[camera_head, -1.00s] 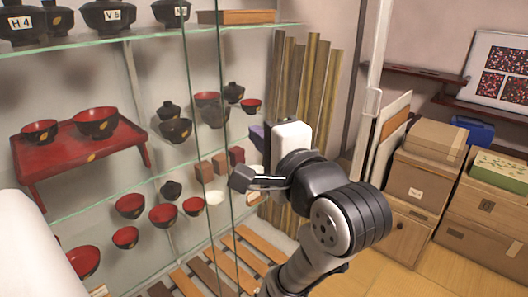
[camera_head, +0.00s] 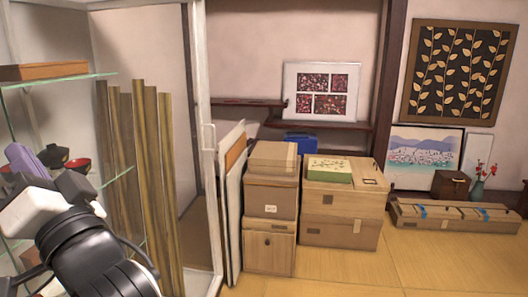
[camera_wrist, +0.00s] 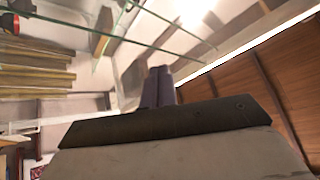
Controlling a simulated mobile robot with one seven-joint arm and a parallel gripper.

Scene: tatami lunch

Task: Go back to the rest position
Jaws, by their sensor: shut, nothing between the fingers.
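My gripper (camera_head: 22,160) is at the left edge of the head view, in front of the glass shelves, with its arm rising from the bottom left corner. In the wrist view its two purple-grey fingers (camera_wrist: 158,86) lie side by side, shut, with nothing seen between them. The rest position is not marked by any object in view.
A glass-shelved cabinet (camera_head: 212,150) with upright brown poles (camera_head: 150,170) stands close to my arm. Stacked boxes (camera_head: 270,200), more wooden boxes (camera_head: 340,230) and framed pictures line the wall. The floor (camera_head: 400,265) at front right is clear.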

